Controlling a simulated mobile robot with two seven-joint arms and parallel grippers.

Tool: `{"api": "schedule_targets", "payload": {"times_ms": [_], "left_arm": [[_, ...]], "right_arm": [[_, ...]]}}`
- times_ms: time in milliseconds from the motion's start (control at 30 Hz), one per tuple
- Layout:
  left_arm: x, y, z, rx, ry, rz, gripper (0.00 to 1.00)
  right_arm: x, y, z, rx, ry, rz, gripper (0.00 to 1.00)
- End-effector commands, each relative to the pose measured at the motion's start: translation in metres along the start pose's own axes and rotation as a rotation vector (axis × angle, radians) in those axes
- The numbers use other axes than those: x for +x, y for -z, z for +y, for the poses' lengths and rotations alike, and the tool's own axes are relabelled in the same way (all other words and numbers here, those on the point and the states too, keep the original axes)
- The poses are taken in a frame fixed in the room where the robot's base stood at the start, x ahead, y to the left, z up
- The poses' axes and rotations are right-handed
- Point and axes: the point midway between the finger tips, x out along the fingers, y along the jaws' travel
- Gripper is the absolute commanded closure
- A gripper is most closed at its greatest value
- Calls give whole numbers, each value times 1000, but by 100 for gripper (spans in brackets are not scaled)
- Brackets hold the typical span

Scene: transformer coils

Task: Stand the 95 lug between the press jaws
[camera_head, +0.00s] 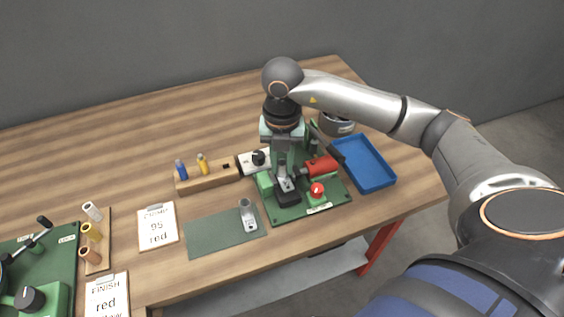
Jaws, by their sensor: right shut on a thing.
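My right gripper (281,153) points down over the press on the green base plate (290,213) and is shut on a small silver lug (283,170). The held lug looks upright, low at the dark press jaws (287,194); whether it touches them I cannot tell. Its marking is not readable. The press has a red cylinder (321,166) on its right and a red button (317,189) in front. Another silver lug (248,218) is on the dark green mat (208,236); its mark is too small to read surely. My left gripper is out of view.
A card (157,227) reads "CRIMP 95 red". A wooden block (207,180) holds blue and yellow pieces. Coloured spools (91,231) stand at left. The back left of the table is clear.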

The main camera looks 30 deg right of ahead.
Motion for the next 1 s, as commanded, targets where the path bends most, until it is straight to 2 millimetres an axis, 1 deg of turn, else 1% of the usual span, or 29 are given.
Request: {"api": "schedule_targets", "payload": {"times_ms": [33,533,1000], "left_arm": [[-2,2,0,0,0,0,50],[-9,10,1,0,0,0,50],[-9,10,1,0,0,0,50]], "right_arm": [[-3,0,0,0,-1,-1,100],[-18,0,0,0,0,0,100],[-19,0,0,0,0,0,100]]}}
